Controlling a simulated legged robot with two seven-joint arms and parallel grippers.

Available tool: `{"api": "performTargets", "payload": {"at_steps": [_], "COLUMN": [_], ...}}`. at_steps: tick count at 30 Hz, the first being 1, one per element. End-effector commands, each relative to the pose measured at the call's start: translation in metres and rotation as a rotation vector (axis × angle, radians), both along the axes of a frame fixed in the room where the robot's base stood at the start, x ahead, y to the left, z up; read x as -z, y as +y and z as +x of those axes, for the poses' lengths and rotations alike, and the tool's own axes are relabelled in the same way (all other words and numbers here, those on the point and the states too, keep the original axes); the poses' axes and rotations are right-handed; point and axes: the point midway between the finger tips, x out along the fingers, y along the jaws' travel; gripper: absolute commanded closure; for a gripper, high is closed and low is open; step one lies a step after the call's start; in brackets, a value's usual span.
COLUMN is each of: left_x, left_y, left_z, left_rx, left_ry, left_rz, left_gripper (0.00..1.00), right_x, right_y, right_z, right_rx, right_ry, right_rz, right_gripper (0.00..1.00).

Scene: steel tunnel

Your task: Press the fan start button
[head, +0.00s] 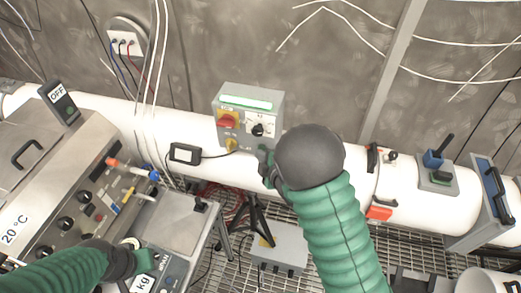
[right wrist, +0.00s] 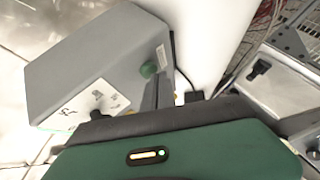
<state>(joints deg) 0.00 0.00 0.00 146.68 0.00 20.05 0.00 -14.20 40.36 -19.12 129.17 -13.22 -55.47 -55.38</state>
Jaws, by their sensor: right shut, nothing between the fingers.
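A grey control box (head: 272,103) is mounted on the white pipe at the centre of the head view. Its face carries a red and yellow switch (head: 228,119) and a black knob (head: 258,130). In the right wrist view, a round green button (right wrist: 148,69) sits on a side of the grey box (right wrist: 95,55); I cannot pick it out in the head view. My right gripper (head: 265,168) is shut and empty, just below the box; I cannot tell whether it touches it. My left gripper (head: 143,263) is low at left, above the equipment; its jaw opening is unclear.
A white pipe (head: 180,120) runs across behind the grippers. A steel machine (head: 60,170) and a small metal table (head: 175,215) stand at left. A black tripod (head: 258,215) and grey box (head: 280,245) stand below.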

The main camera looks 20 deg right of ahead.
Motion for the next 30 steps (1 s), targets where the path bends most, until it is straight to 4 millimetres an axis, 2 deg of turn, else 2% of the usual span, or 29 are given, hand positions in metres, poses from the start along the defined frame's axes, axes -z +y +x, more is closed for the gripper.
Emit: {"api": "performTargets", "payload": {"at_steps": [5,14,24,30], "left_x": [0.003,0.004,0.01,0.011], "left_y": [0.0,0.0,0.0,0.0], "left_z": [0.0,0.0,0.0,0.0], "left_rx": [0.0,0.0,0.0,0.0], "left_ry": [0.0,0.0,0.0,0.0], "left_rz": [0.0,0.0,0.0,0.0], "left_gripper": [0.64,0.64,0.64,0.64], "right_x": [0.001,0.0,0.001,0.001], "right_y": [0.005,0.007,0.03,0.039], "right_z": [-0.008,-0.011,-0.045,-0.058], "right_rx": [-0.001,-0.001,-0.002,0.0], "right_ry": [0.0,0.0,0.001,0.0], "right_rz": [0.0,0.0,0.001,0.0], "right_gripper": [1.0,1.0,1.0,1.0]}}
